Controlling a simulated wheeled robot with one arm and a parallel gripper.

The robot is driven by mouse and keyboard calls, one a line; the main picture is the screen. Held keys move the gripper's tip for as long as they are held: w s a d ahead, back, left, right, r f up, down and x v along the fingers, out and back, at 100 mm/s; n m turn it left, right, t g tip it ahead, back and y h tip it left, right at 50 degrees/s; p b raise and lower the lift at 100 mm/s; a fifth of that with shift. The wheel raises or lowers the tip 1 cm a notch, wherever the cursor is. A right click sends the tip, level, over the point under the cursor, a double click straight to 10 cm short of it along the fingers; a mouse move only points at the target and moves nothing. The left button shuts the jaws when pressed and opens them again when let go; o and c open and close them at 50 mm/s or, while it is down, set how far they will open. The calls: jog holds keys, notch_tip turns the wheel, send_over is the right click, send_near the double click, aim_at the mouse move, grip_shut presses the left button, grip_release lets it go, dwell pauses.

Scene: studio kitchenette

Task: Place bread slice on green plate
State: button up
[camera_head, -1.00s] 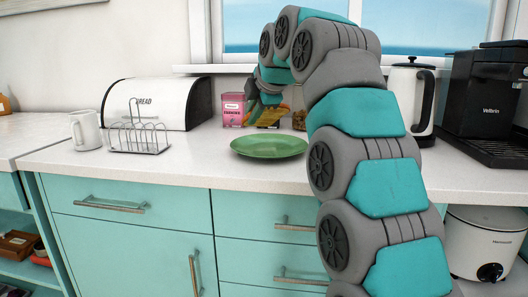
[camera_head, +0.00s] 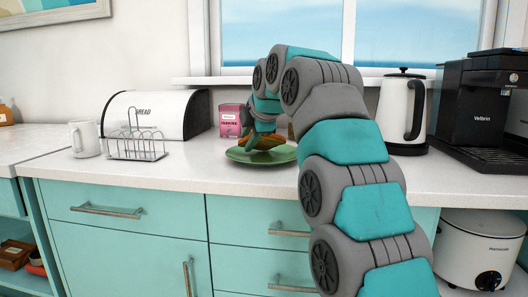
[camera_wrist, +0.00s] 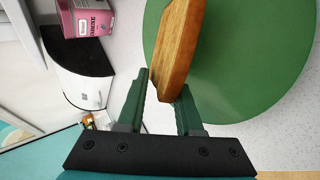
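The bread slice (camera_head: 268,141) is brown, held on edge and tilted over the green plate (camera_head: 284,157). In the wrist view the slice (camera_wrist: 178,45) sits between the two green fingers of my gripper (camera_wrist: 165,88), which is shut on its near end. Behind it the round green plate (camera_wrist: 245,70) fills much of the picture. In the head view my gripper (camera_head: 254,137) is low over the plate's left part. I cannot tell whether the slice touches the plate.
A pink tin (camera_head: 230,119) stands behind the plate. A white bread bin (camera_head: 160,113), a toast rack (camera_head: 137,147) and a mug (camera_head: 85,138) stand to the left. A kettle (camera_head: 403,110) and a coffee machine (camera_head: 485,105) are at right. The counter's front strip is clear.

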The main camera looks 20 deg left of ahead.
jog(key=shift+r, duration=0.1)
jog(key=shift+v, duration=3.95)
